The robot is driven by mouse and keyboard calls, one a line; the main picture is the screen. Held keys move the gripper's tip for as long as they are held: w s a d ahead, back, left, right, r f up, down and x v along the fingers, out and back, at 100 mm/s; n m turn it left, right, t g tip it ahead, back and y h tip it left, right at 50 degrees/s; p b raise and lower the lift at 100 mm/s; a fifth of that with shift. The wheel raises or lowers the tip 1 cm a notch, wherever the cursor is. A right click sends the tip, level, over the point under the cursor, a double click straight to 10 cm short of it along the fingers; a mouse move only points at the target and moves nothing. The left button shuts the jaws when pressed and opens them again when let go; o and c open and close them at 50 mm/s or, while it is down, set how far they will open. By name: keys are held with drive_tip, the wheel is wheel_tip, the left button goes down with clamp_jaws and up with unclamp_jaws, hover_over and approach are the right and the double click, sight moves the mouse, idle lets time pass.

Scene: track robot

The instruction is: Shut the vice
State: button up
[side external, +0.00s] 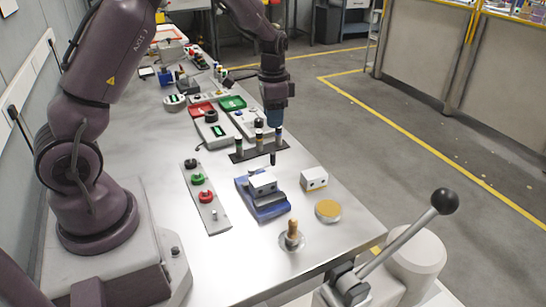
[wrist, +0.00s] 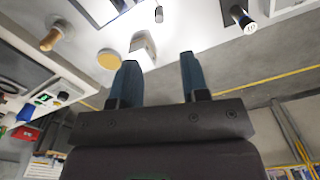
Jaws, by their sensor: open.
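The blue vice (side external: 262,200) lies on the metal table in the side external view, with a pale grey block-like jaw part on top. Its gap is too small to judge there. In the wrist view, part of the vice (wrist: 98,10) shows at the top edge, cut off by the frame. My gripper (side external: 273,118) is above the table, behind and above the vice and apart from it, near the dark rack. In the wrist view my gripper (wrist: 157,72) has its two blue fingers wide apart with nothing between them.
A white box (side external: 314,179), a tan-topped disc (side external: 328,209) and a wooden-knobbed stick (side external: 291,236) stand close around the vice. A button panel (side external: 205,197) lies to its left. The dark rack (side external: 245,155) holds upright cylinders. A large black-knobbed lever (side external: 410,232) rises in front.

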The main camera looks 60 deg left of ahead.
sight(273, 153)
wheel_tip(273, 153, down, 13)
drive_tip(key=shift+r, duration=0.15)
idle(0.4)
